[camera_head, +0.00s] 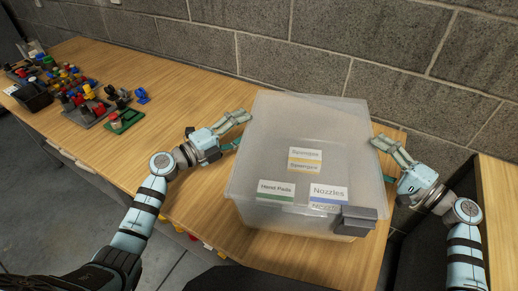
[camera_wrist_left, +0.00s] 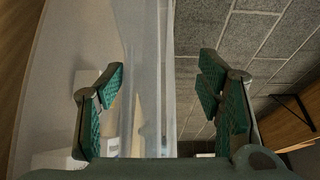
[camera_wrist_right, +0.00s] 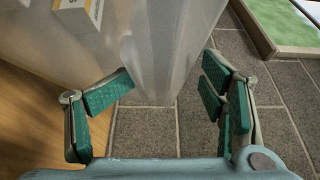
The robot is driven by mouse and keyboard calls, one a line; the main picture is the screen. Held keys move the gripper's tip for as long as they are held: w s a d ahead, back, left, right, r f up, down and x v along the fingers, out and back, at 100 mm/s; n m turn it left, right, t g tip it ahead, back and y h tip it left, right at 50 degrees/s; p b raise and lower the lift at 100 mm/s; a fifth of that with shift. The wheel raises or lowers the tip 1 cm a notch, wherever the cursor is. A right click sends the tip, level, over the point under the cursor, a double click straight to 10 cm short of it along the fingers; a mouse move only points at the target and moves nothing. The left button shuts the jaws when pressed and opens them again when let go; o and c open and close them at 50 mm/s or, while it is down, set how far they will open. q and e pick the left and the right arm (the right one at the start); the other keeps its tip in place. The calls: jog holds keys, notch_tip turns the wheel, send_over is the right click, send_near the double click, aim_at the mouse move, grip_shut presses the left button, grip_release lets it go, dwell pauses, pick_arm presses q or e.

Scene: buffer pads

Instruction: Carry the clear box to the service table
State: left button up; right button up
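The clear box (camera_head: 265,115) stands on the wooden table between my two grippers. It is translucent, and labels reading Sponges, Hand Pads and Nozzles show on or through it. My left gripper (camera_head: 242,130) is at its left side. In the left wrist view the fingers (camera_wrist_left: 160,95) are spread, with the box wall (camera_wrist_left: 150,60) running between them. My right gripper (camera_head: 384,146) is at the right side. In the right wrist view its fingers (camera_wrist_right: 165,95) are also spread, with a box corner (camera_wrist_right: 165,50) reaching between them. I cannot tell whether any finger touches the box.
The wooden table (camera_head: 180,85) runs along a grey block wall. Trays of small coloured parts (camera_head: 85,110) lie at its far left. A dark grey block (camera_head: 358,220) sits at the box's front right corner. Another wooden surface (camera_head: 497,190) stands at the right, beyond a gap.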

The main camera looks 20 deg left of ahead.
jog(key=shift+r, duration=0.1)
jog(key=shift+s+d, duration=0.15)
pick_arm(q)
jog(key=v, duration=0.8)
pick_arm(e)
jog(key=v, duration=1.1)
jog(key=shift+s+d, duration=0.2)
jog(key=shift+d, duration=0.1)
